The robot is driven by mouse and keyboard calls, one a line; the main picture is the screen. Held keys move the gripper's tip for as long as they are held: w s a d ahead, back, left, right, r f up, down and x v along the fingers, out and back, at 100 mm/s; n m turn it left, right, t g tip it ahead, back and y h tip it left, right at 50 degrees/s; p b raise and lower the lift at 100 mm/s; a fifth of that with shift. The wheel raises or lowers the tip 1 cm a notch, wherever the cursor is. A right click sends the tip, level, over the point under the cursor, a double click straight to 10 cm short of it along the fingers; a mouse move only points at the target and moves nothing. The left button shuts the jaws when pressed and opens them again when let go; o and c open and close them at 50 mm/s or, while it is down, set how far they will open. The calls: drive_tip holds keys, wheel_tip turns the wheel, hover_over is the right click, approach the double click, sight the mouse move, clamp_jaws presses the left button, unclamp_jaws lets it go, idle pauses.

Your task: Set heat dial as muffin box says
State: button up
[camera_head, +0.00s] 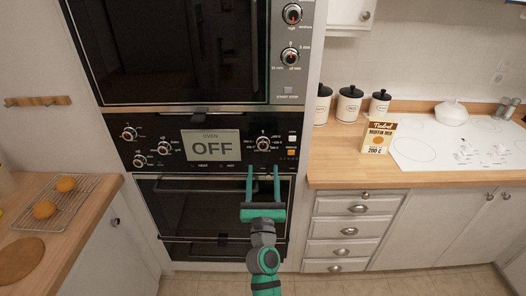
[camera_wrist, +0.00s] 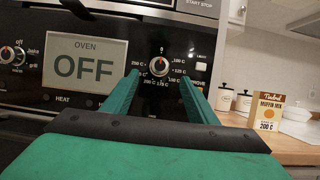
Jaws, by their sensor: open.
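The muffin mix box (camera_head: 378,137) stands upright on the right counter, and its label reads 200 C; it also shows in the wrist view (camera_wrist: 268,112). The heat dial (camera_head: 263,143) is a round knob right of the oven display, ringed with temperature marks; in the wrist view (camera_wrist: 159,66) it appears between my fingers. The display (camera_head: 211,145) reads OVEN OFF. My gripper (camera_head: 263,170) is open, its two green fingers pointing at the panel just below the dial in the head view. In the wrist view its fingertips (camera_wrist: 160,76) flank the dial; contact cannot be told.
Other knobs (camera_head: 129,133) sit left of the display, and two more (camera_head: 292,14) are on the upper oven. The lower oven door handle (camera_head: 205,178) runs below the panel. White canisters (camera_head: 349,104) stand behind the box. A cooling rack (camera_head: 68,205) with buns lies on the left counter.

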sight(263, 146)
drive_tip(key=x, duration=0.8)
drive_tip(key=shift+w+r, duration=0.25)
drive_tip(key=shift+w, duration=0.1)
drive_tip(key=c, duration=1.1)
